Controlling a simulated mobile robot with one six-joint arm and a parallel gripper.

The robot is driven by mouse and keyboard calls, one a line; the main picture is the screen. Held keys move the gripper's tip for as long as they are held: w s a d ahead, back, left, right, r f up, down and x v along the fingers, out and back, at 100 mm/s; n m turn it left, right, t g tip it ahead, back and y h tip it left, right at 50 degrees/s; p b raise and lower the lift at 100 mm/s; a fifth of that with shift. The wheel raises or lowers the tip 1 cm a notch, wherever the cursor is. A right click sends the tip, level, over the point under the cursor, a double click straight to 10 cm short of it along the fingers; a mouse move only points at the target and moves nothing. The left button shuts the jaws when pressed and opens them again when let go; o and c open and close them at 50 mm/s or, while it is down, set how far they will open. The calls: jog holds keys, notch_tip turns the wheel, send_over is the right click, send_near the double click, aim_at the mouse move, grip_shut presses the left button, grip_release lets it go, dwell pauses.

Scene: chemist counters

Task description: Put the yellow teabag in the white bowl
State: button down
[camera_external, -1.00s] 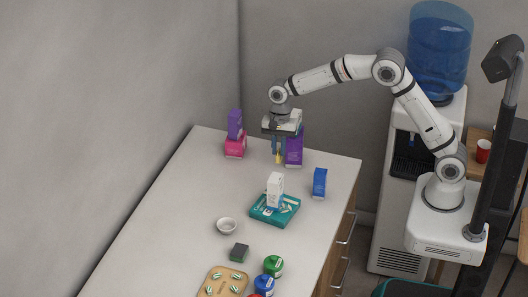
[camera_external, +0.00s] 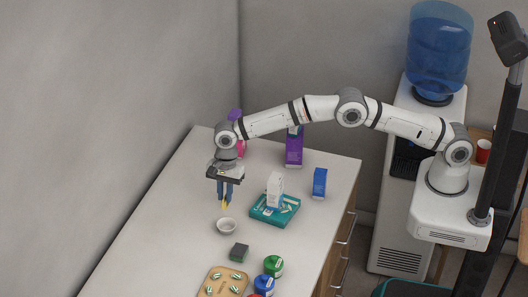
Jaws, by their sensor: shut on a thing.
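My gripper (camera_external: 225,198) is shut on the yellow teabag (camera_external: 226,205), a small yellow piece at the fingertips. The gripper points down and holds the teabag just above and behind the white bowl (camera_external: 227,228) in the picture. The small round bowl stands on the white counter, and I see nothing in it. The fingers hide part of the teabag. I cannot tell the exact height of the teabag above the bowl.
A teal tray (camera_external: 262,216) with a white box (camera_external: 275,190) is right of the bowl. A blue box (camera_external: 319,183) and a purple box (camera_external: 294,150) stand further right. Counter left of the bowl is clear.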

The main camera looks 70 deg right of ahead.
jog(key=b, duration=0.5)
send_over(227, 229)
jog(key=shift+f, duration=5.1)
jog(key=c, duration=1.3)
grip_release()
jog(key=shift+r, duration=0.1)
notch_tip(227, 229, up, 7)
jog(key=p, duration=0.3)
jog(key=shift+p, duration=0.35)
